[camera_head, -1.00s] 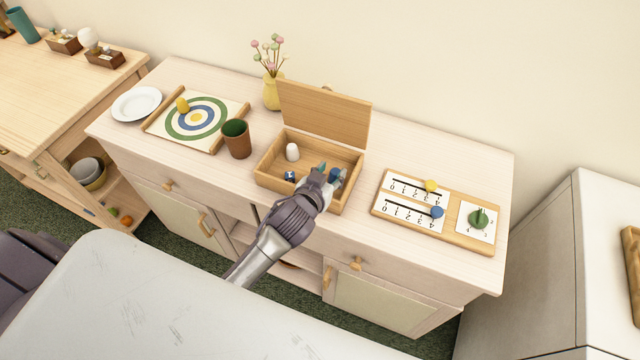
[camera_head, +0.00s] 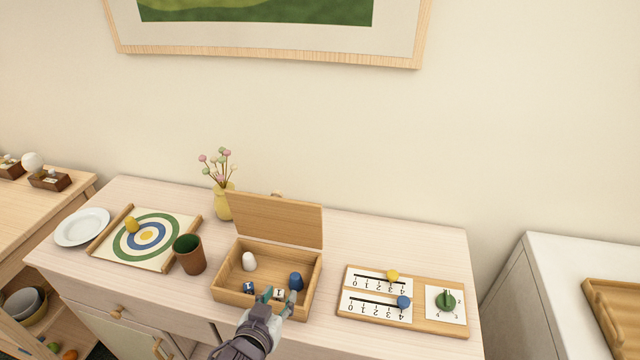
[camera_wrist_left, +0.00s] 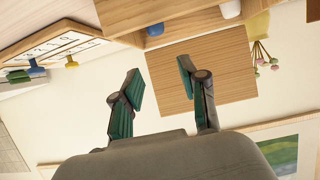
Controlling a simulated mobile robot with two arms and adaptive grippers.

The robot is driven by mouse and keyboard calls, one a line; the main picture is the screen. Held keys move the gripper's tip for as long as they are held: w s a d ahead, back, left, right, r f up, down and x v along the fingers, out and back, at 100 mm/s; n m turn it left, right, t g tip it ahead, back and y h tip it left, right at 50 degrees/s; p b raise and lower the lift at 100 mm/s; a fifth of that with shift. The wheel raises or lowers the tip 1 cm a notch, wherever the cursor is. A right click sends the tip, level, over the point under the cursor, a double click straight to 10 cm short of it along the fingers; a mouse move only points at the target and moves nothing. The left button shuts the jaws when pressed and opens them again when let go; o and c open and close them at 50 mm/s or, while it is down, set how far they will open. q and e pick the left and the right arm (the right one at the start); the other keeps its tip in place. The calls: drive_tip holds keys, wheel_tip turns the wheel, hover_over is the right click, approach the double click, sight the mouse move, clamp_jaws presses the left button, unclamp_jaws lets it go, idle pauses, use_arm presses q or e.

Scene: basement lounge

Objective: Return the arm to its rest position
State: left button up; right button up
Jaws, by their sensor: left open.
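My left gripper (camera_head: 277,297) is at the front wall of the open wooden box (camera_head: 229,298) in the head view, with its arm coming up from the bottom edge. Its fingers are apart. The left wrist view shows the two green-tipped fingers (camera_wrist_left: 160,80) spread, with nothing held between them. The box lid (camera_wrist_left: 215,75) is beyond them there. A white die (camera_head: 279,294) shows between the fingertips in the head view; I cannot tell its distance from them. My right gripper is not in view.
The box holds a blue die (camera_head: 249,287), a white piece (camera_head: 249,261) and a blue piece (camera_head: 296,281). A yellow vase (camera_head: 222,204) stands behind.

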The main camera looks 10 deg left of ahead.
use_arm(q)
drive_tip(key=s+a+f+m+g, duration=0.15)
drive_tip(key=s+g, duration=0.35)
drive_tip(key=s, duration=0.5)
drive_tip(key=s+a+f+g, duration=0.25)
drive_tip(key=s+g, duration=0.25)
drive_tip(key=s, duration=0.6)
wheel_tip(320, 180, down, 27)
drive_tip(key=s+g, duration=0.1)
drive_tip(key=s+a+f+g, duration=0.1)
drive_tip(key=s+a+f, duration=0.1)
drive_tip(key=s+f, duration=1.4)
drive_tip(key=shift+s+a+y, duration=0.15)
drive_tip(key=shift+s+y, duration=0.2)
drive_tip(key=shift+y, duration=0.05)
drive_tip(key=shift+m, duration=0.25)
